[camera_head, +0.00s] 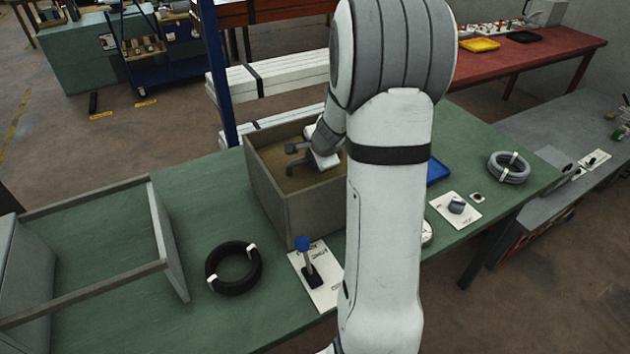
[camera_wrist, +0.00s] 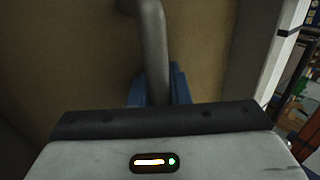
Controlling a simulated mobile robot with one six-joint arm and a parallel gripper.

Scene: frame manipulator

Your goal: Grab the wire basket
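I cannot make out a wire basket in either view. My gripper (camera_head: 294,159) is at the end of the arm, over or inside the open grey-brown box (camera_head: 282,212) on the green table. I cannot tell what these belong to. My arm hides part of the box and table.
A grey frame (camera_head: 165,235) stands at left. A black coil (camera_head: 234,268) and a blue-knobbed lever on a white plate (camera_head: 318,292) lie in front of the box. To the right are a blue tray (camera_head: 437,172) and grey coil (camera_head: 508,168). A blue post (camera_head: 217,75) rises behind.

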